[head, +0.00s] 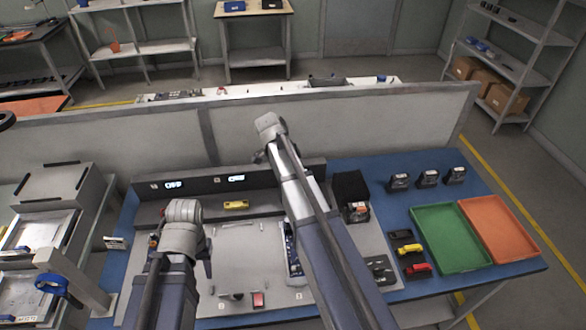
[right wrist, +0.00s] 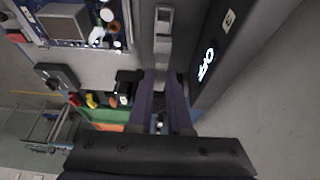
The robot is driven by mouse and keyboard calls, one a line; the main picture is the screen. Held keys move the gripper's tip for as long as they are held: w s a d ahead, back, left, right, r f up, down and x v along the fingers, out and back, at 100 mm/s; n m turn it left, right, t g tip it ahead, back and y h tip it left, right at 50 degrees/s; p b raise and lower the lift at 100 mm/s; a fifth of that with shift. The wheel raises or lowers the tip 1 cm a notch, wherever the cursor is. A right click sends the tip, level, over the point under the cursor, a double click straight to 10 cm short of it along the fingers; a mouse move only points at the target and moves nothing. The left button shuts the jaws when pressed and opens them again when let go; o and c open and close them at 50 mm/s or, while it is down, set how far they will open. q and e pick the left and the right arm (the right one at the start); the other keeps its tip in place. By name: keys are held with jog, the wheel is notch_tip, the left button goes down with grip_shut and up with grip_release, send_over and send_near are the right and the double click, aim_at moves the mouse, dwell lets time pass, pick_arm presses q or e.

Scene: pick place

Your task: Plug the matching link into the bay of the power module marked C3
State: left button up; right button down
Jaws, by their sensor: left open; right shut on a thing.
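Black, yellow and red link-like pieces (head: 410,249) lie on the blue table, left of the green tray. They also show in the right wrist view (right wrist: 92,101). Another yellow piece (head: 236,205) sits below the dark panel (head: 205,184) with two lit OFF displays. I cannot read a C3 mark. My left gripper (head: 208,266) is open above the grey board, partly hidden by its arm. My right gripper (right wrist: 164,78) is shut on a grey bar-like part (right wrist: 163,35) beside the OFF panel; its exact shape is unclear. In the head view its fingers are hidden behind the arm.
A green tray (head: 450,238) and an orange tray (head: 498,230) stand at the right. Several small dark modules (head: 428,178) stand behind them. A black device (head: 351,188) stands beside my right arm. A grey partition (head: 380,125) closes off the back.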

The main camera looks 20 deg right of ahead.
pick_arm(q)
jog(key=shift+f, duration=0.1)
jog(key=shift+f+b, duration=2.5)
jog(key=shift+b, duration=0.1)
pick_arm(e)
jog(key=shift+f, duration=2.6)
pick_arm(q)
jog(key=shift+f+b, duration=0.85)
pick_arm(e)
jog(key=shift+f, duration=0.85)
jog(key=shift+c, duration=0.6)
grip_release()
pick_arm(q)
jog(key=shift+r, duration=0.15)
pick_arm(e)
jog(key=shift+r, duration=0.15)
jog(key=shift+r+p, duration=3.45)
jog(key=shift+p, duration=0.1)
pick_arm(q)
notch_tip(320, 180, up, 7)
